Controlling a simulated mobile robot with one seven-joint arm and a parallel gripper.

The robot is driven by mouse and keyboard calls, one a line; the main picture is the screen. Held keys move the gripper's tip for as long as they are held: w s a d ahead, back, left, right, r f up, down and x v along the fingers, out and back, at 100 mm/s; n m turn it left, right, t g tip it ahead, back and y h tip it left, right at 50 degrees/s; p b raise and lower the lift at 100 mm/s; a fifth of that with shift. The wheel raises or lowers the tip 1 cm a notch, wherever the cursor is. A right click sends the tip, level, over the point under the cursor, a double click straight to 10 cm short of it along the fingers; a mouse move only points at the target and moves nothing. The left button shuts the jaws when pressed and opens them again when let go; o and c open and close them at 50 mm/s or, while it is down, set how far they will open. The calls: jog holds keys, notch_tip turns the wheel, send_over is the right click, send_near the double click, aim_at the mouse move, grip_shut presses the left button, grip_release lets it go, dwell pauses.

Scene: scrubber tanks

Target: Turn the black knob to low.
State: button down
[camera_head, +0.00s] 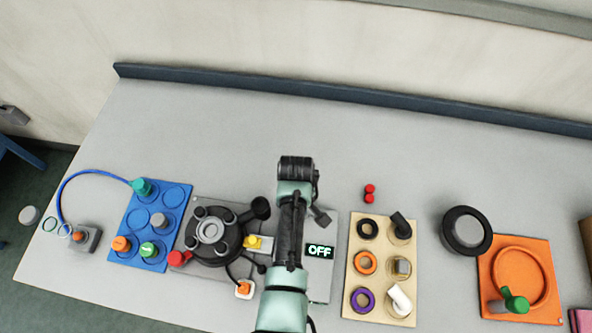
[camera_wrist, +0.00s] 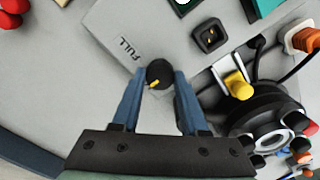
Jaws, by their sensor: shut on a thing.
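The black knob (camera_wrist: 159,72) with a yellow pointer mark sits on a grey panel (camera_wrist: 170,40) in the wrist view. The fingers of my gripper (camera_wrist: 160,77) are around it, one on each side, shut on it. The yellow mark is on the knob's lower side in that view. A label reading FULL (camera_wrist: 130,48) is up and left of the knob. No label for low shows. In the head view my arm hides the knob and the fingertips.
A black round device (camera_head: 210,231) with a yellow part (camera_head: 252,241) stands left of my arm. A beige board (camera_head: 382,234) with rings and fittings lies right. A blue board (camera_head: 128,261) lies far left and an orange tray (camera_head: 548,258) far right. The back of the table is clear.

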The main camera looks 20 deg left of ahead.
jog(key=shift+c, duration=2.1)
grip_release()
notch_tip(320, 180, up, 13)
jog(key=b, duration=0.1)
jog(key=shift+w, duration=0.1)
